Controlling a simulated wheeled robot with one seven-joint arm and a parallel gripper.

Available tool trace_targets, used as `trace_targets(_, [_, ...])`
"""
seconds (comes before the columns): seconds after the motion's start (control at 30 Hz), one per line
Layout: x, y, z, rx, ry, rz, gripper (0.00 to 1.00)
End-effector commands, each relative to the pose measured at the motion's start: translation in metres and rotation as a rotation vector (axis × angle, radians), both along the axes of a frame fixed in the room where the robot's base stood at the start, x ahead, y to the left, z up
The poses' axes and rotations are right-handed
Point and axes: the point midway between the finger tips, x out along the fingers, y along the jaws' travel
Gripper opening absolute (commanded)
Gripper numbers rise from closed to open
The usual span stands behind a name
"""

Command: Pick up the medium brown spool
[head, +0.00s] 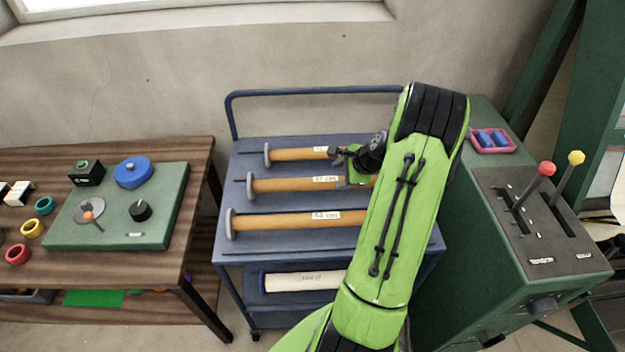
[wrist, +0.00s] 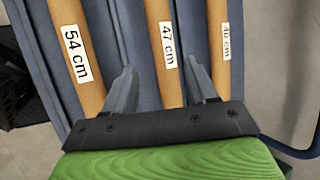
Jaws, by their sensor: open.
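The medium brown spool (head: 285,185), labelled 47 cm, lies on the cart's top between a shorter and a longer brown spool. My gripper (head: 345,168) is over its right part, and my arm hides its right end. In the wrist view, my gripper (wrist: 161,68) is open, with one finger on each side of the medium spool (wrist: 157,18). Nothing is held. I cannot tell whether the fingers reach down beside the spool or are still above it.
The 54 cm spool (head: 270,222) lies in front and the shorter spool (head: 290,154) behind, both close to my fingers. The blue cart (head: 240,145) has a rear handle rail. A wooden table (head: 195,165) stands left, a green lever console (head: 470,240) right.

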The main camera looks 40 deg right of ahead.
Motion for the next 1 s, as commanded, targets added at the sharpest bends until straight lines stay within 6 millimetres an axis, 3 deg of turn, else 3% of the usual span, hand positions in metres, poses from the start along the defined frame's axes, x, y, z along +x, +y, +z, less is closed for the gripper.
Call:
trace_targets(0.03, [0.008,0.002,-0.014,0.003,0.002,0.004,0.57])
trace_targets(0.2, [0.031,0.002,-0.046,0.001,0.002,0.006,0.57])
trace_targets(0.6, [0.066,-0.001,-0.096,-0.001,0.002,0.005,0.57])
trace_targets(0.87, [0.070,-0.001,-0.101,-0.003,0.002,0.004,0.57])
trace_targets(1.0, [0.070,-0.001,-0.101,-0.002,0.003,0.005,0.39])
